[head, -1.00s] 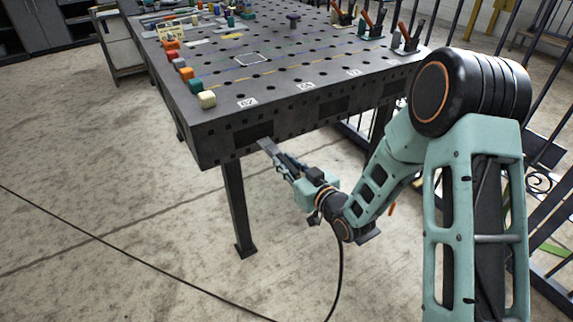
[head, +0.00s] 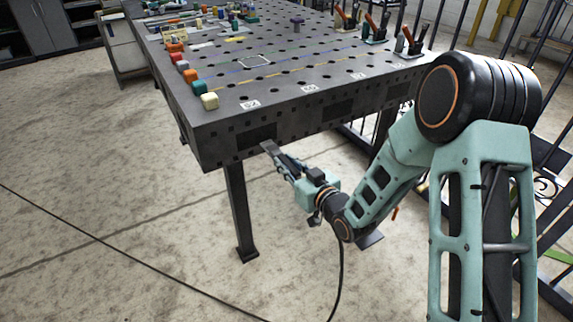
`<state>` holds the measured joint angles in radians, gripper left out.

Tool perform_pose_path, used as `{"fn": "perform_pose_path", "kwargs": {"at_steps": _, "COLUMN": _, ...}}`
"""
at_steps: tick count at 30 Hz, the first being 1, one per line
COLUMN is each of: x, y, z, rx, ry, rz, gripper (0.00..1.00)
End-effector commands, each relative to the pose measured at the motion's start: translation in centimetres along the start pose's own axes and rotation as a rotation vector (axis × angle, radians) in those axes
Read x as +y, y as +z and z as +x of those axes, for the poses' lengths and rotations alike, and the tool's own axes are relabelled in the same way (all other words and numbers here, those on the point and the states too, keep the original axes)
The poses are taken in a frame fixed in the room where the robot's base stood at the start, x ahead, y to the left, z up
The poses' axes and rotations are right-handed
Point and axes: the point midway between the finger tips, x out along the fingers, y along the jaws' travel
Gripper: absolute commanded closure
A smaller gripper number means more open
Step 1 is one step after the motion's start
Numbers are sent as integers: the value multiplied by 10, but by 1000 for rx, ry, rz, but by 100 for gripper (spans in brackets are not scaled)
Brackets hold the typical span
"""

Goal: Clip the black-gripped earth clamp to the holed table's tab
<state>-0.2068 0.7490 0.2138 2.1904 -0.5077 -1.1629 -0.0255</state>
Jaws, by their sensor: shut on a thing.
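The holed table (head: 235,128) is a dark grey slab on legs, with round holes in its top and side. My gripper (head: 284,163) is just below and in front of its near edge, pointing up and left. It is shut on the earth clamp (head: 290,164), a small dark shape mostly hidden by the fingers. A flat grey strip (head: 268,147), which looks like the tab, shows at the gripper's tip below the table's side. I cannot tell whether the clamp's jaws touch it or surround it.
A dark cable (head: 341,265) hangs from near my wrist, and a cable (head: 120,255) lies across the floor. Coloured blocks (head: 191,76) line the table's left edge. Clamps with orange handles (head: 372,27) stand at the back right. Black railings (head: 548,215) stand at the right. The floor at left is open.

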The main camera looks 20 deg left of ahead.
Motion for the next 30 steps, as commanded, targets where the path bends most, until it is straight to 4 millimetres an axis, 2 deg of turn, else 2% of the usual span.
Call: {"fn": "perform_pose_path", "kwargs": {"at_steps": 30, "x": 0, "y": -2, "z": 6, "rx": 3, "ry": 1, "rz": -1, "gripper": 100}}
